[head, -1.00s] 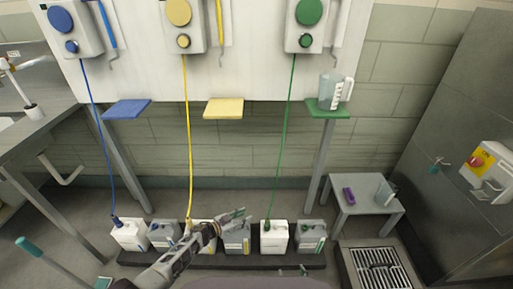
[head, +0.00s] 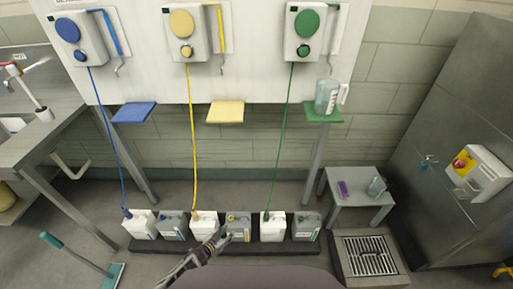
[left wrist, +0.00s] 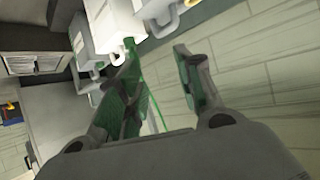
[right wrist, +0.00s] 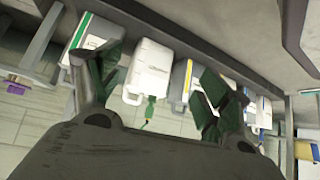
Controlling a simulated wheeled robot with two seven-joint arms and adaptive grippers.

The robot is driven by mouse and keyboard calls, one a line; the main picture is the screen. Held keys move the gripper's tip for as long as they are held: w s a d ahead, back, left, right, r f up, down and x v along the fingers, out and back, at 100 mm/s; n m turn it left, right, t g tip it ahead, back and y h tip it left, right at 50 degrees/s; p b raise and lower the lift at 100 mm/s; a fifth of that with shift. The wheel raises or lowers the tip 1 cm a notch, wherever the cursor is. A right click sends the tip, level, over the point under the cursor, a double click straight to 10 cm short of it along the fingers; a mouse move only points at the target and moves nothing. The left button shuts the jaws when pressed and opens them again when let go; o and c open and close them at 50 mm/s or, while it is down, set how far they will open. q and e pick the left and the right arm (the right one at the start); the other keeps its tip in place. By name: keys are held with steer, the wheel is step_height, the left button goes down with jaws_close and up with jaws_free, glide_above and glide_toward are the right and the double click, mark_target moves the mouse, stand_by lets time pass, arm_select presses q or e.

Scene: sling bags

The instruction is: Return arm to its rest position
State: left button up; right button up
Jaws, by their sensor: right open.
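My left gripper (head: 222,237) reaches in from the bottom of the head view, in front of the row of canisters. In the left wrist view its two fingers (left wrist: 158,78) stand apart with nothing held between them. A green tube and pale canisters show beyond them. My right gripper (right wrist: 158,88) shows in the right wrist view with its fingers spread and empty. A white canister (right wrist: 148,70) shows beyond the gap.
White and grey canisters stand on a dark low plinth (head: 150,247) by the wall. Blue, yellow and green tubes run up to dispensers. A small grey table (head: 355,177) and floor grate (head: 366,254) are at right. A teal-headed squeegee (head: 115,275) is at lower left.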

arm_select(q)
steer(key=s+a+n+g+y+p, duration=0.1)
steer(key=s+p, duration=0.5)
steer(key=s, duration=0.9)
steer(key=s+a+n+g+y+p, duration=0.1)
steer(key=s+a+g+y+p, duration=0.2)
steer(key=s, duration=1.3)
steer(key=s+a+n+g+y+p, duration=0.1)
steer(key=s+a+g+p, duration=0.4)
steer(key=s, duration=1.1)
steer(key=a+r+n+p, duration=0.1)
steer(key=a+p, duration=0.2)
steer(key=p, duration=0.2)
steer(key=shift+y+p, duration=0.4)
arm_select(e)
steer(key=s+d+r+g, duration=0.2)
steer(key=s+r, duration=0.1)
steer(key=s, duration=0.6)
steer(key=s+d+r+g+h, duration=0.1)
steer(key=s+d+r+g, duration=0.1)
steer(key=s, duration=0.7)
steer(key=s+d+r+g, duration=0.3)
steer(key=s+r, duration=0.2)
steer(key=s, duration=0.4)
steer(key=shift+d+r+h, duration=0.3)
steer(key=shift+d+h, duration=0.1)
steer(key=shift+c, duration=0.3)
